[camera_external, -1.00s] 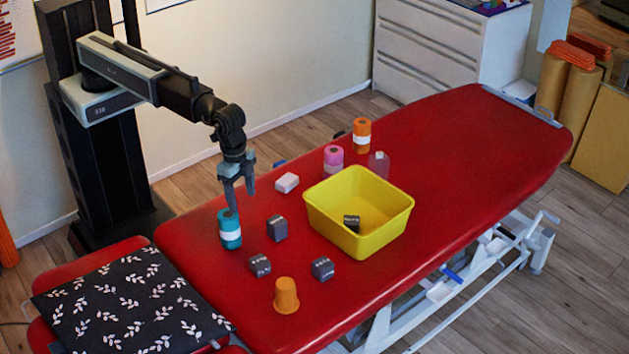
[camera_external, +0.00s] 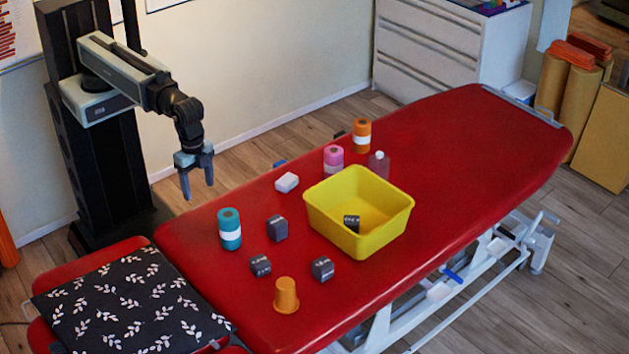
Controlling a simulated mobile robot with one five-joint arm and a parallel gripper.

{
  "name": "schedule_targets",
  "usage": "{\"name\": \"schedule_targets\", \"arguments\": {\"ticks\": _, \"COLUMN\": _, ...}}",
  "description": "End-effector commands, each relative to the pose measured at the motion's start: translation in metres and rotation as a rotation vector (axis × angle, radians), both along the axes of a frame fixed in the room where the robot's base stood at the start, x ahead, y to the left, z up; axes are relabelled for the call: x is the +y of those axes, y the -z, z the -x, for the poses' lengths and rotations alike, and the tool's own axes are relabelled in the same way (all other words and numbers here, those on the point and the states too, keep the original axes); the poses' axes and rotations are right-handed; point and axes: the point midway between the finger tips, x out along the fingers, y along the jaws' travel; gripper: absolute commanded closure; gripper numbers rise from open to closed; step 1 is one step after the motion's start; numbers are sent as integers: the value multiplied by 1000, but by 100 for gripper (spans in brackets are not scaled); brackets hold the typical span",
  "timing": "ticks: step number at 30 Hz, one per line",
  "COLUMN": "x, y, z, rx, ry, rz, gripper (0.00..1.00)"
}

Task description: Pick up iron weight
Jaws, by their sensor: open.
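Several small dark grey blocks, which look like the iron weights, are in view. One weight (camera_external: 277,228) lies on the red treatment table (camera_external: 450,150) beside the teal roll. A second weight (camera_external: 260,265) and a third weight (camera_external: 322,269) lie nearer the front. Another weight (camera_external: 351,223) is inside the yellow bin (camera_external: 375,237). My gripper (camera_external: 198,194) is open and empty, pointing down. It hangs above and beyond the table's back left edge, apart from all the weights.
A teal roll (camera_external: 229,229) stands between my gripper and the weights. An orange cup (camera_external: 286,295), a white block (camera_external: 287,182), a pink roll (camera_external: 333,158), an orange roll (camera_external: 361,135) and a clear bottle (camera_external: 379,164) surround the bin. The table's right half is clear.

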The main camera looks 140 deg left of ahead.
Motion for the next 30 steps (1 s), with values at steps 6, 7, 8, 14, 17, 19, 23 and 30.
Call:
{"name": "schedule_targets", "arguments": {"ticks": 6, "x": 111, "y": 19, "z": -97, "rx": 17, "ry": -695, "rz": -11, "gripper": 33}}
{"name": "schedule_targets", "arguments": {"ticks": 7, "x": 116, "y": 22, "z": -109, "rx": 12, "ry": -790, "rz": -13, "gripper": 33}}
{"name": "schedule_targets", "arguments": {"ticks": 8, "x": 120, "y": 25, "z": -120, "rx": 8, "ry": -883, "rz": -14, "gripper": 33}}
{"name": "schedule_targets", "arguments": {"ticks": 14, "x": 143, "y": 35, "z": -170, "rx": -12, "ry": -1329, "rz": -15, "gripper": 33}}
{"name": "schedule_targets", "arguments": {"ticks": 17, "x": 146, "y": 36, "z": -176, "rx": -15, "ry": -1404, "rz": -14, "gripper": 33}}
{"name": "schedule_targets", "arguments": {"ticks": 19, "x": 146, "y": 35, "z": -175, "rx": -16, "ry": -1416, "rz": -14, "gripper": 33}}
{"name": "schedule_targets", "arguments": {"ticks": 23, "x": 146, "y": 46, "z": -174, "rx": -16, "ry": -1414, "rz": -14, "gripper": 33}}
{"name": "schedule_targets", "arguments": {"ticks": 30, "x": 145, "y": 63, "z": -174, "rx": -16, "ry": -1412, "rz": -14, "gripper": 33}}
